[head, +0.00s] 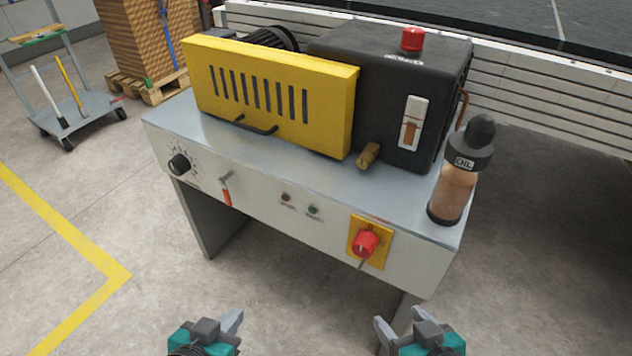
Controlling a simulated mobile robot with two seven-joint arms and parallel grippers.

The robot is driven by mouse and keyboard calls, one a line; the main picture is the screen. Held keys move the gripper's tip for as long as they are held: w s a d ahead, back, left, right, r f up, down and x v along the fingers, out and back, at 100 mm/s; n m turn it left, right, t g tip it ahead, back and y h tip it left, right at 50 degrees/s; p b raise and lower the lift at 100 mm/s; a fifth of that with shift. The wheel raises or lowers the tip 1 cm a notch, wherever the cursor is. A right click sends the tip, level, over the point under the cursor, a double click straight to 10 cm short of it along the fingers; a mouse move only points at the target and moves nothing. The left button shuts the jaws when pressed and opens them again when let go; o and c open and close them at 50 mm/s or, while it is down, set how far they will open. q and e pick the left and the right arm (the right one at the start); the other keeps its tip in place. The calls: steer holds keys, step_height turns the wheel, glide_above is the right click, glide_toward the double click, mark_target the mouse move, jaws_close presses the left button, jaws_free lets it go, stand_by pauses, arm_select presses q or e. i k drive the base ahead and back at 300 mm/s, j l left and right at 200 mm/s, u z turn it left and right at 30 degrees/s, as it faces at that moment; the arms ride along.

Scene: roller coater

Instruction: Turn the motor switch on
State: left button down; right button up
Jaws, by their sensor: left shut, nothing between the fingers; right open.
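A red rotary switch (366,242) sits on a yellow plate (383,258) at the right of the machine's grey front panel (290,235). Further left are a small lever with a red-orange handle (227,192) and a black dial (179,164). No label is readable, so I cannot tell which control is the motor switch. My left gripper (232,320) is shut and empty, below and left of the red switch. My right gripper (402,322) is open and empty below it. Neither touches the panel.
A cart (85,115) stands far left. The floor in front is clear.

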mark_target(365, 243)
steer(key=j+z, duration=0.1)
steer(key=z, duration=0.25)
steer(key=i+j+z, duration=0.1)
steer(key=z, duration=0.25)
steer(key=j+z, duration=0.15)
steer(key=z, duration=0.2)
steer(key=j+z, duration=0.25)
steer(key=j, duration=0.2)
steer(key=j+z, duration=0.3)
steer(key=j, duration=0.35)
steer(key=k+j, duration=0.15)
steer(key=j, duration=0.6)
steer(key=k+z, duration=0.05)
